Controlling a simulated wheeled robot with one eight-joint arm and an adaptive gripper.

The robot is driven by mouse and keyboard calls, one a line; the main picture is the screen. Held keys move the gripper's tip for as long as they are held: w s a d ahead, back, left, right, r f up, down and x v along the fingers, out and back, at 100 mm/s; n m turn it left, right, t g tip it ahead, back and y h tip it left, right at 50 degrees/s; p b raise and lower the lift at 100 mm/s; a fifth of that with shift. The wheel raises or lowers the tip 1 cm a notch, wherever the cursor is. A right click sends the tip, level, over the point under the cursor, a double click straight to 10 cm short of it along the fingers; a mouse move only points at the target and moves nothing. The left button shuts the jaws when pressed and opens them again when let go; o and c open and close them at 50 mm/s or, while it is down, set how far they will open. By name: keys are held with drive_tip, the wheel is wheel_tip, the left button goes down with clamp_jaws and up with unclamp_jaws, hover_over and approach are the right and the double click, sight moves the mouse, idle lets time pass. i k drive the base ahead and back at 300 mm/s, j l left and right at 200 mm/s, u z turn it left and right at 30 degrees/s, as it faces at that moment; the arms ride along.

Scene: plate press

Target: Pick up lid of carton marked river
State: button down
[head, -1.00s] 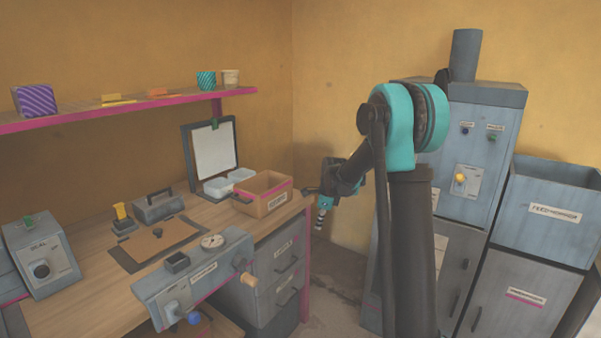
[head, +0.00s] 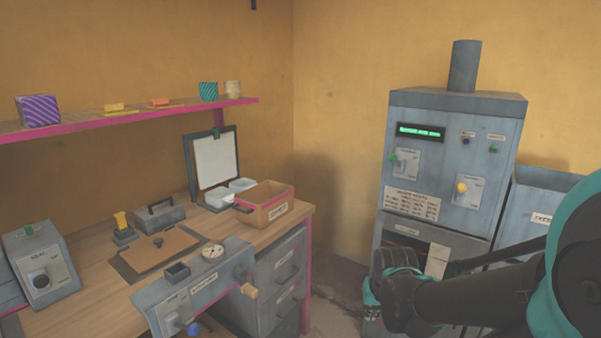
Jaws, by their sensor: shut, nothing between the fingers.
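I see no carton on which the word river can be read, and no separate carton lid. An open tan box (head: 266,207) with a pink edge and a small label stands at the right end of the workbench. Its label is too small to read. My gripper (head: 393,268) is at the end of my arm in the lower right, in front of the grey machine. It is shut and empty. Its fingertips cannot be picked out, and it is well right of the tan box.
The grey machine (head: 456,122) has a lit green display and a dark opening low down. The workbench (head: 82,300) holds a dial box (head: 40,268), a brown board (head: 160,250) and white trays (head: 242,184). A shelf (head: 160,111) carries small boxes and cups. A grey bin (head: 530,205) stands right.

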sight(144, 257)
drive_tip(key=u, duration=1.3)
drive_tip(key=j+z, duration=0.15)
drive_tip(key=j, duration=0.4)
